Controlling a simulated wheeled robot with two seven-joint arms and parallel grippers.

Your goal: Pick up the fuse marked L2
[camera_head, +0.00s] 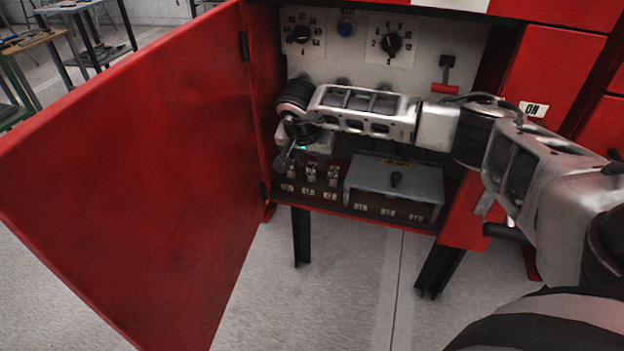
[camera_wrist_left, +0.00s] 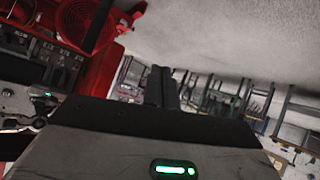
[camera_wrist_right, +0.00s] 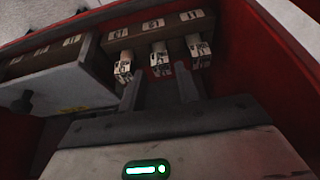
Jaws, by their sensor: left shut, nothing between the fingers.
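Three fuses with small white labels stand in a row low inside the red cabinet. The middle fuse (camera_head: 311,172), which also shows in the right wrist view (camera_wrist_right: 160,62), is in the L2 place, but its print is too small to read surely. My right gripper (camera_head: 286,158) is in the cabinet close to the row. In the right wrist view its fingers (camera_wrist_right: 158,86) are open and empty, one to each side of the middle fuse and short of it. My left gripper (camera_wrist_left: 161,86) is shut and empty, outside the head view.
The open red door (camera_head: 130,170) stands left of my right arm. A grey box (camera_head: 394,180) with a black knob sits right of the fuses. Rotary knobs (camera_head: 391,43) and a red-handled lever (camera_head: 444,88) are above. Tables (camera_head: 85,30) stand far left.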

